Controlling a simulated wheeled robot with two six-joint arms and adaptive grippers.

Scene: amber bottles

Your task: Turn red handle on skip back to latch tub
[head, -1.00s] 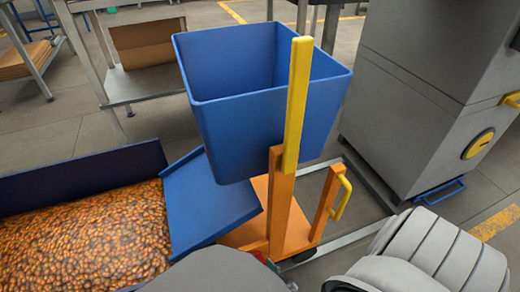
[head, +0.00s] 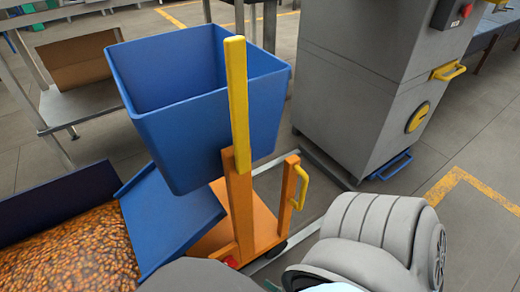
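A blue tub (head: 207,130), open at the top and with no contents visible, sits on an orange trolley frame (head: 240,215). A long yellow lever (head: 236,105) stands upright in front of the tub. A small red part (head: 231,262) shows low on the frame, half hidden behind a grey rounded shape at the bottom edge; I cannot tell whether it is the red handle. Neither of my grippers is in view. A grey ribbed arm part, seemingly mine, fills the lower right.
A blue chute (head: 170,215) slopes beside a bin of amber bottles (head: 70,262) at left. A yellow grab handle (head: 301,187) is on the trolley's right post. A grey cabinet (head: 350,90) stands behind right. Floor (head: 470,150) at right is clear.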

